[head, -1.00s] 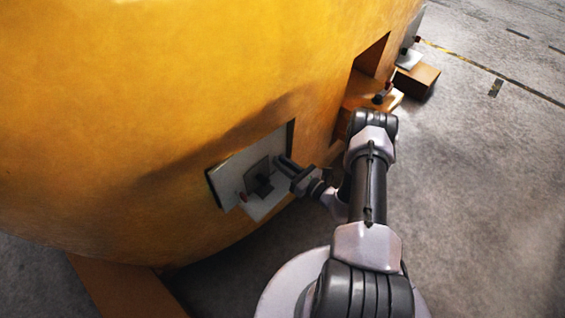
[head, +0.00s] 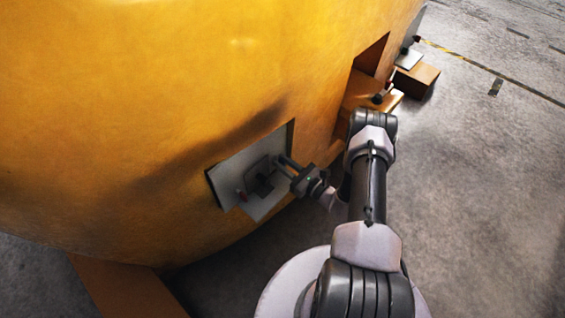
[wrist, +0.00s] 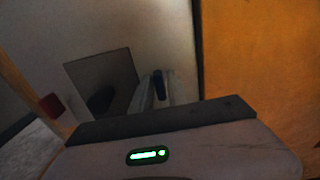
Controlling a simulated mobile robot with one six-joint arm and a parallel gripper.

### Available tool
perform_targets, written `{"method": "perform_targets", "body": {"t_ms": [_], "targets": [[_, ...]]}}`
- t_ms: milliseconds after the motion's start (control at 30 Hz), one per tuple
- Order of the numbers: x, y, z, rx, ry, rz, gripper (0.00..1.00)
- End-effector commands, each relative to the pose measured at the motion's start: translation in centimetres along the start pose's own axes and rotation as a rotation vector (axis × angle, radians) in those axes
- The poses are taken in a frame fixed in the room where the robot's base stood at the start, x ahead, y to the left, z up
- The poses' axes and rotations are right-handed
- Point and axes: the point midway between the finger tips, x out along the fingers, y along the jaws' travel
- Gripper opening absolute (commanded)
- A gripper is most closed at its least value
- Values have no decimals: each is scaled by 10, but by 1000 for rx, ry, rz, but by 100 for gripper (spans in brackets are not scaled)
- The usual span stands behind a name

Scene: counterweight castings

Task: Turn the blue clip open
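My gripper (head: 282,163) is at the right part of a recess in the yellow casting, in front of a pale panel (head: 226,172). In the head view its two dark fingers show as separate prongs with a light gap between them. In the wrist view the gripper body fills the bottom and hides most of the fingers. A small dark, faintly bluish upright piece (wrist: 158,85) stands just past the body's edge with pale strips beside it. It may be the blue clip, but I cannot tell for sure, nor whether the fingers touch it.
Left of the gripper is a grey square plate (wrist: 105,82) with a dark knob-like shadow or part. A red piece (wrist: 51,105) sits beside it. The yellow casting wall (wrist: 260,60) rises close on the right. A second recess with an orange ledge (head: 362,92) lies farther right.

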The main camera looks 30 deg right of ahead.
Motion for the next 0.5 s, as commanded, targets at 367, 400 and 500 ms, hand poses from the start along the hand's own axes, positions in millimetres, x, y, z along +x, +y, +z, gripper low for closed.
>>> {"method": "perform_targets", "body": {"t_ms": [367, 400, 500], "targets": [[-2, 0, 0, 2, 0, -1, 33], [-4, -1, 1, 2, 1, -2, 33], [-19, -1, 2, 3, 2, -4, 33]]}}
